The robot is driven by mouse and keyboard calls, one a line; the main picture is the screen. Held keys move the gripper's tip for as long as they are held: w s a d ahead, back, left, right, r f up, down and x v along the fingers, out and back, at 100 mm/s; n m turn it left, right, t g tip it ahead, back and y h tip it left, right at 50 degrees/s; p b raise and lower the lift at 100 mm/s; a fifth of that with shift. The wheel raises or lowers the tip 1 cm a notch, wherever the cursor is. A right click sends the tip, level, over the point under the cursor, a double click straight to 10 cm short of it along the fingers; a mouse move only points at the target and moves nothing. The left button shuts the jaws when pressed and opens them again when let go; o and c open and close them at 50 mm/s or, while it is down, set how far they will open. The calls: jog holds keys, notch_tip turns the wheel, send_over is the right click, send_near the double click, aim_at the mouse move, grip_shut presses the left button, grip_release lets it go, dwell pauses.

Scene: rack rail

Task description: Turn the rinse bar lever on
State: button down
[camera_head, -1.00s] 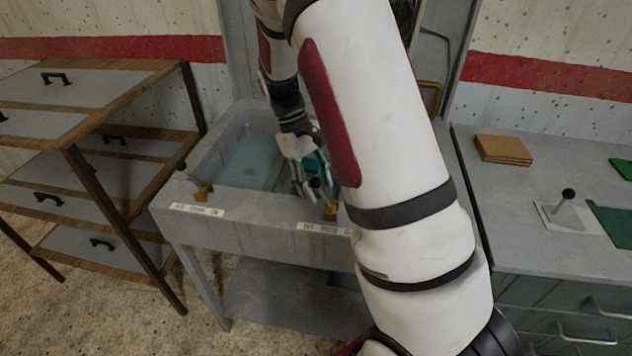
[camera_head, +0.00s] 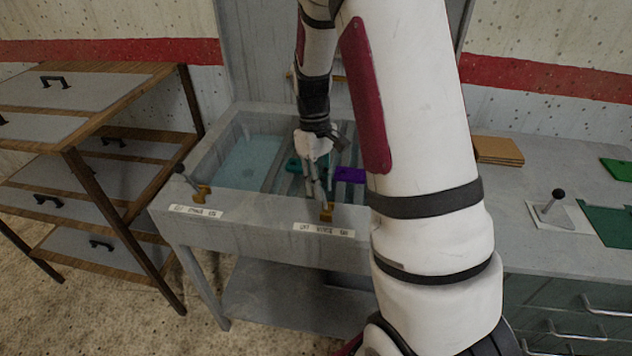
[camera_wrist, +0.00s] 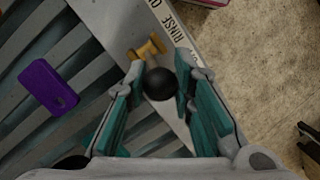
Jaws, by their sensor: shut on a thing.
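The rinse bar lever has a brass base (camera_head: 326,214) on the front rim of the grey sink, above its rinse label (camera_head: 323,229). In the wrist view, its brass base (camera_wrist: 148,48) and black ball knob (camera_wrist: 160,84) both show. My gripper (camera_head: 318,186) points down over the front rim. In the wrist view, my gripper (camera_wrist: 160,76) has its fingers on both sides of the knob, shut on it. The lever's shaft is largely hidden. The label (camera_wrist: 172,34) is partly cut off in that view.
A second lever (camera_head: 190,180) stands at the sink's left front corner. A purple block (camera_head: 350,174) lies over the slatted part of the sink, right of my gripper. A wooden drawer unit (camera_head: 90,150) stands left. A counter with another black-knobbed lever (camera_head: 557,200) stands right.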

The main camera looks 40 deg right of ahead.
jog(key=shift+s+d+f+t+y+p, duration=0.25)
jog(key=shift+s+d+t+y+p, duration=0.35)
jog(key=shift+s+d, duration=0.5)
jog(key=shift+s+d+f+t+y+p, duration=0.2)
jog(key=shift+s+d+t+y+p, duration=0.4)
jog(key=shift+s+d, duration=0.45)
jog(key=shift+s, duration=0.15)
jog(key=c, duration=1.3)
grip_release()
jog(key=shift+c, duration=0.2)
